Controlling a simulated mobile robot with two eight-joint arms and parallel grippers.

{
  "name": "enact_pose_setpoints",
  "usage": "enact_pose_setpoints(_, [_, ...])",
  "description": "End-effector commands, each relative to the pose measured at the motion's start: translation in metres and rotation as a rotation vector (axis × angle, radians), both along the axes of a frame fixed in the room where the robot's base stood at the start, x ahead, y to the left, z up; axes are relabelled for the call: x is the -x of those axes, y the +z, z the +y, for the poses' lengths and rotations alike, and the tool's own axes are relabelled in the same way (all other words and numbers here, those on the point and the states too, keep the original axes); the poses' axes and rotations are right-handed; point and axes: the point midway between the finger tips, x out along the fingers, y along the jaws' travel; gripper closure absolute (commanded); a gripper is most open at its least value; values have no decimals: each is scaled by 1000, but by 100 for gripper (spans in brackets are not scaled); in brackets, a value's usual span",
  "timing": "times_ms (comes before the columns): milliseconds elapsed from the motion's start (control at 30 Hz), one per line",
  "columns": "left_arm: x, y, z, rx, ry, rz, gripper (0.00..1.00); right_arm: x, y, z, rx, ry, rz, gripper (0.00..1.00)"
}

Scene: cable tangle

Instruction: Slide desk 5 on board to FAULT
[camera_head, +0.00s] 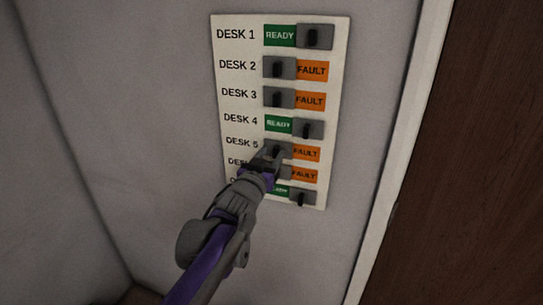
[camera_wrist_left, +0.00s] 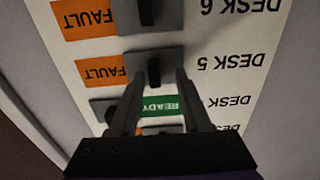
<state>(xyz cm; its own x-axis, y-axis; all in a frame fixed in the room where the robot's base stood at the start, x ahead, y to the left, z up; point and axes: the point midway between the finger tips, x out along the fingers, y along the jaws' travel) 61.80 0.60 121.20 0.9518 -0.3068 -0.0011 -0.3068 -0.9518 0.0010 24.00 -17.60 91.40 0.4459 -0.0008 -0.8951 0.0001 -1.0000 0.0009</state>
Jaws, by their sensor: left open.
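A white board (camera_head: 240,60) on the wall has several labelled rows with grey sliders. In the desk 5 row, the grey slider (camera_head: 284,146) with a dark knob stands at the left and the orange FAULT label (camera_head: 306,153) shows to its right. The upside-down left wrist view also shows this slider (camera_wrist_left: 153,68) and its FAULT label (camera_wrist_left: 100,70). My left gripper (camera_head: 269,157) is at the desk 5 slider. Its fingers (camera_wrist_left: 162,80) are open, one on each side of the knob; I cannot tell whether they touch it. My right gripper is not in view.
The desk 4 slider (camera_head: 308,129) is at the right with READY showing. The desk 6 FAULT label (camera_head: 304,175) is just below desk 5; my gripper partly hides the lower rows. A white door frame (camera_head: 408,130) and brown door (camera_head: 470,150) stand right of the board.

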Motion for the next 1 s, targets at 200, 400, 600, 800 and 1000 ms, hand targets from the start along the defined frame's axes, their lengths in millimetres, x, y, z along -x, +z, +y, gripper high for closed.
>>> enact_pose_setpoints(200, [1, 0, -1, 0, -2, -1, 52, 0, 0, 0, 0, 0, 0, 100])
enact_pose_setpoints(400, [19, 0, 5, 0, -1, 0, 52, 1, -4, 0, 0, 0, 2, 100])
enact_pose_setpoints(600, [56, -1, 17, 0, -1, 0, 52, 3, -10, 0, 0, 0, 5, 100])
enact_pose_setpoints(800, [87, 0, 28, 0, 0, 0, 52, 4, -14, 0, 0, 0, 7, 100])
enact_pose_setpoints(1000, [101, 0, 32, -1, 0, -1, 52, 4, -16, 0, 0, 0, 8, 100])
